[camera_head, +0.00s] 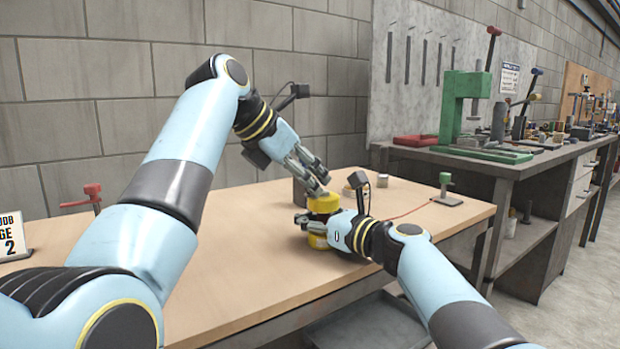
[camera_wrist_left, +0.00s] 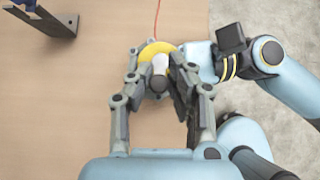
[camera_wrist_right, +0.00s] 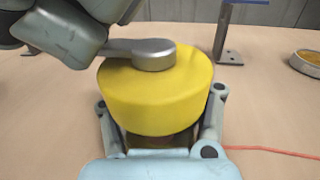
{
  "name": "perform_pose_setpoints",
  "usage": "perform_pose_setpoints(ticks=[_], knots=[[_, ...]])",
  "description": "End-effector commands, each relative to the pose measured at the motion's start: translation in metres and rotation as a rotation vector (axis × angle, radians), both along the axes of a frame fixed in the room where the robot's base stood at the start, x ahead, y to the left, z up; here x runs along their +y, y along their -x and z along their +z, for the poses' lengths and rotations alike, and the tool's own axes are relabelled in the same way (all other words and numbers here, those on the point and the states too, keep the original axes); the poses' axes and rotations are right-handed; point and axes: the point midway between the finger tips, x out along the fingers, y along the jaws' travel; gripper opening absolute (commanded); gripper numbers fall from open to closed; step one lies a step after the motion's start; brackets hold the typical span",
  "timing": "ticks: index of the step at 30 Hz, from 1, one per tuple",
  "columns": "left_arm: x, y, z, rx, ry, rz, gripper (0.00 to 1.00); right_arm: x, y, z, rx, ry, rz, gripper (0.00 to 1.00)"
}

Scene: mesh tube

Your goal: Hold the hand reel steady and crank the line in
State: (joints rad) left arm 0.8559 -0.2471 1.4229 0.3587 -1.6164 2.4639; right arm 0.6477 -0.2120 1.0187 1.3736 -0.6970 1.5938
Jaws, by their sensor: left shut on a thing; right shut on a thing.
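The yellow hand reel (camera_head: 322,203) stands upright on the wooden table; its yellow top shows large in the right wrist view (camera_wrist_right: 155,95). A grey crank arm with a round hub (camera_wrist_right: 153,54) lies across the top.
A green-topped post (camera_head: 446,188) stands at the table's right, where the line leads. A red clamp-like post (camera_head: 92,195) stands at the left. Small round tins (camera_head: 382,180) sit behind the reel. A grey workbench (camera_head: 480,165) adjoins at right.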

Motion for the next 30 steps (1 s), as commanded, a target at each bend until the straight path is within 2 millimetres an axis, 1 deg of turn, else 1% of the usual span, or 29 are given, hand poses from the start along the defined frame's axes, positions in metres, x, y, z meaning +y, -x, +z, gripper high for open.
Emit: perform_pose_setpoints(ticks=[8,14,30], knots=[[0.0,-0.001,0.0,-0.001,0.0,-0.013,0.0,0.0,0.0,0.0,0.0,0.0,0.0,0.0],[0.002,-0.003,0.0,0.001,-0.003,-0.088,0.0,0.0,0.0,0.0,0.001,0.001,0.0,0.0],[0.007,-0.015,0.0,0.002,-0.003,-0.486,0.0,0.0,0.0,0.0,0.0,0.0,0.001,0.0]])
